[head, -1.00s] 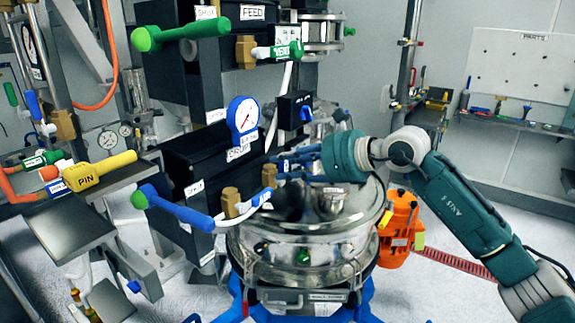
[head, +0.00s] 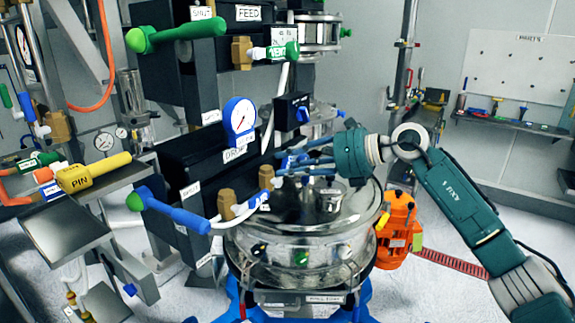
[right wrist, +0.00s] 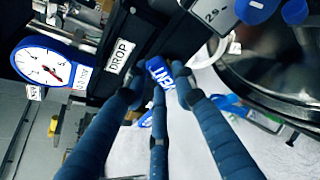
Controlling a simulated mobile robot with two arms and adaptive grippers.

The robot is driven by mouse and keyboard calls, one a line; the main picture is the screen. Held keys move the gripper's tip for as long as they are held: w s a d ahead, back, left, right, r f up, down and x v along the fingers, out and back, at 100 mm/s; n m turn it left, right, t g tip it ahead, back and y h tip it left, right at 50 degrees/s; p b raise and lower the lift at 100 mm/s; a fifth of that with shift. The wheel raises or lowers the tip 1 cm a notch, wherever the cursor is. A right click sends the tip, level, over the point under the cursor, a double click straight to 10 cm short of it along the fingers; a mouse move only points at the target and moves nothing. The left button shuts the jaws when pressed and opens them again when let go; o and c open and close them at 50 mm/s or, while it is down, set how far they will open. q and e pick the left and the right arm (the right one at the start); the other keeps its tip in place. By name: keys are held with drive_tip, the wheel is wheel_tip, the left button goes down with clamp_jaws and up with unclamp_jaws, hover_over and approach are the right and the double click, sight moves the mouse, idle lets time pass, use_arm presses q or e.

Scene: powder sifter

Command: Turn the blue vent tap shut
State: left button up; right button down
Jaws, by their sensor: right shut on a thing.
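The blue vent tap (right wrist: 158,72), with a white lettered label, lies between the fingertips of my right gripper (right wrist: 155,92) in the right wrist view. The fingers are shut on it. In the head view my right gripper (head: 285,168) reaches in from the right, above the round metal vessel and next to a brass fitting (head: 265,177). There the fingers partly cover the tap, and its exact angle is hard to tell. My left gripper is not seen.
A blue-rimmed gauge (head: 240,121) stands behind, to the left. A long blue lever (head: 178,213) with a green knob is at left. The shiny metal vessel (head: 300,245) is below. An orange unit (head: 397,222) stands to its right.

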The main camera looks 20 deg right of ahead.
drive_tip(key=shift+w+d+f+m+g+y, duration=0.15)
drive_tip(key=shift+w+d+m+y, duration=0.15)
drive_tip(key=shift+m, duration=0.25)
drive_tip(key=shift+w+d+f+m+g+y, duration=0.1)
drive_tip(key=shift+d+f+m+g+y, duration=0.1)
drive_tip(key=shift+m+y, duration=0.3)
drive_tip(key=shift+w+d+f+m+y+b, duration=0.25)
drive_tip(key=shift+f+m+y, duration=0.3)
drive_tip(key=shift+m, duration=0.75)
drive_tip(key=shift+w+d+f+m+y+b, duration=0.15)
drive_tip(key=shift+d+f+m+y+b, duration=0.35)
drive_tip(key=shift+m, duration=0.75)
drive_tip(key=shift+w+d+f+m+y+b, duration=0.15)
drive_tip(key=shift+f+m+y, duration=0.5)
drive_tip(key=shift+m, duration=0.65)
drive_tip(key=shift+a, duration=0.1)
drive_tip(key=c, duration=1.4)
unclamp_jaws()
drive_tip(key=shift+w+f, duration=0.1)
